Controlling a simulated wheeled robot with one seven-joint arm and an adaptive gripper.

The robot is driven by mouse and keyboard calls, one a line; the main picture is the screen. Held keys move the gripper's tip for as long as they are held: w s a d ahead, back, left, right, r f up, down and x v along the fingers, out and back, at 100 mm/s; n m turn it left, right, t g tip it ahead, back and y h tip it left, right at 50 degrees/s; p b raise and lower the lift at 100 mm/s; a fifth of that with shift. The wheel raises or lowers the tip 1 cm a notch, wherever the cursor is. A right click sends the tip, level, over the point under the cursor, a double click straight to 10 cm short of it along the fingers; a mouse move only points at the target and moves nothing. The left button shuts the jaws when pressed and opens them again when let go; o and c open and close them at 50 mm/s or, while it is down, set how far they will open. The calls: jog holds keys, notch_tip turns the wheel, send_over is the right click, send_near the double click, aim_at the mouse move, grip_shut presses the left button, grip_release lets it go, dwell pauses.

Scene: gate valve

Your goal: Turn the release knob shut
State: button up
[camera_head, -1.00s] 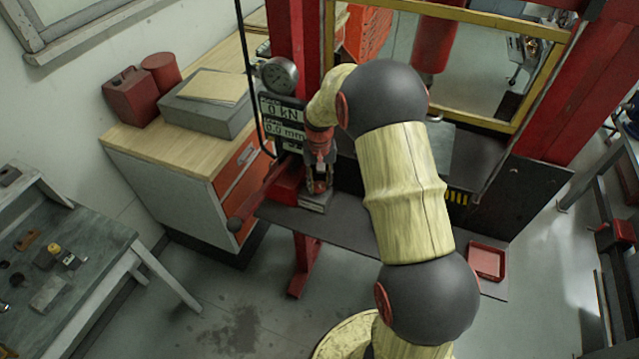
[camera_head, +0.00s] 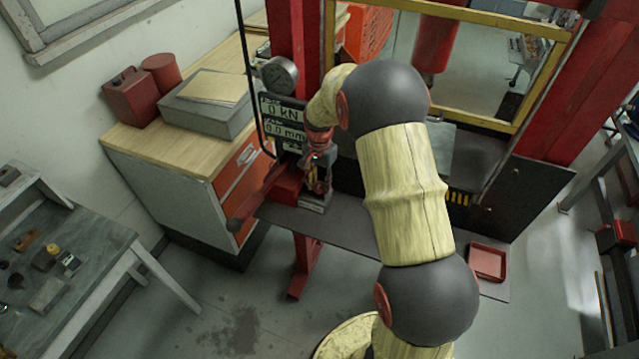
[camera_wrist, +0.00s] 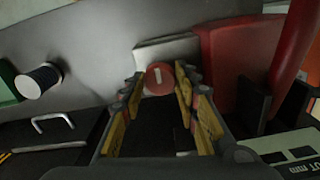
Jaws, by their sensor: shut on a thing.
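The release knob (camera_wrist: 158,79) is a round red knob with a white line on its face, and the line stands nearly upright in the wrist view. My gripper (camera_wrist: 160,90) has one finger on each side of the knob and is shut on it. In the head view my gripper (camera_head: 318,186) is low at the press, beside the red pump block (camera_head: 288,188). The knob itself is hidden there behind my gripper and wrist.
A red pump lever (camera_head: 252,205) sticks out toward the lower left. A display panel (camera_head: 283,112) reading 0 kN and 0.0 mm and a round gauge (camera_head: 279,75) stand close behind my wrist. A red tray (camera_head: 487,262) lies at the right.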

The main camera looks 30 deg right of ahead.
aim_at(319, 185)
dwell(0.4)
jog(key=o, duration=1.2)
jog(key=shift+c, duration=0.2)
notch_tip(319, 185, up, 12)
